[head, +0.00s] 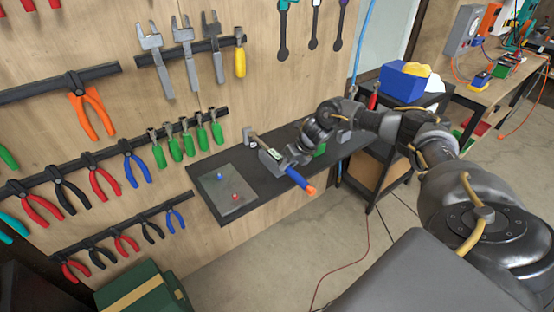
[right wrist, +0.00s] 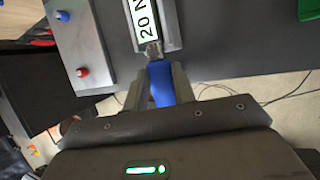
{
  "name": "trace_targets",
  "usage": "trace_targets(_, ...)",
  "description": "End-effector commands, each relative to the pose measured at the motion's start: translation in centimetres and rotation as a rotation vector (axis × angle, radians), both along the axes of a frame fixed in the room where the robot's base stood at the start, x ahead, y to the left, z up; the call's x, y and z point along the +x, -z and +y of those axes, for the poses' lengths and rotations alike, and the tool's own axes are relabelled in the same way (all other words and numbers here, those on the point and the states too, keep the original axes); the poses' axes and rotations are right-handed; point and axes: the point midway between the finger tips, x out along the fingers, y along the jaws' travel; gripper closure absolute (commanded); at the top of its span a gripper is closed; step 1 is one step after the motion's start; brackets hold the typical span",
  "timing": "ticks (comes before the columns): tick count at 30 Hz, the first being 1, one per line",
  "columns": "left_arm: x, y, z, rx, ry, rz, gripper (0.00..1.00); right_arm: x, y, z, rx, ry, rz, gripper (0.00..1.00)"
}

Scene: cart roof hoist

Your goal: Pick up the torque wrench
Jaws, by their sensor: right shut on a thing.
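The torque wrench has a blue handle (head: 298,178) with an orange end, and it lies slanting over the dark shelf. The handle extends past the shelf's front edge. In the right wrist view its label (right wrist: 145,20) shows "20 N", and the blue handle (right wrist: 160,82) sits between the fingers. My right gripper (head: 286,163) is shut on the wrench near the top of the handle. The gripper's two fingers (right wrist: 158,90) flank the handle in the wrist view. I cannot tell whether the wrench touches the shelf. My left gripper is not in view.
The dark shelf (head: 268,185) is fixed to the wooden tool wall. A grey plate (head: 228,197) with a blue and a red knob lies on its left part. Pliers and other tools hang on rails at left. A green box (head: 145,290) stands below.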

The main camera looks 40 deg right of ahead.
Motion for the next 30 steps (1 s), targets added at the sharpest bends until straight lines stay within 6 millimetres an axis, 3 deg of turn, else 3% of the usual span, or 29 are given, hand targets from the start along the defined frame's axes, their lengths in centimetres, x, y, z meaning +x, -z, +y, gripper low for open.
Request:
trace_targets(10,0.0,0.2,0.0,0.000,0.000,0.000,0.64,0.2,-0.9,0.0,0.002,0.001,-0.006,1.00)
trace_targets(16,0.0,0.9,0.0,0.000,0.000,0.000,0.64,0.2,-3.3,0.0,0.001,0.000,-0.009,1.00)
trace_targets(20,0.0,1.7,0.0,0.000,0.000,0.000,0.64,-1.5,-5.2,0.9,-0.001,-0.004,-0.009,1.00)
trace_targets(25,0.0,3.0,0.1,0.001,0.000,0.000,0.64,-4.3,-9.1,2.5,-0.001,-0.005,-0.012,1.00)
trace_targets(30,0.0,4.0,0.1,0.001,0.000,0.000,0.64,-7.5,-10.6,4.4,-0.001,-0.005,-0.009,1.00)
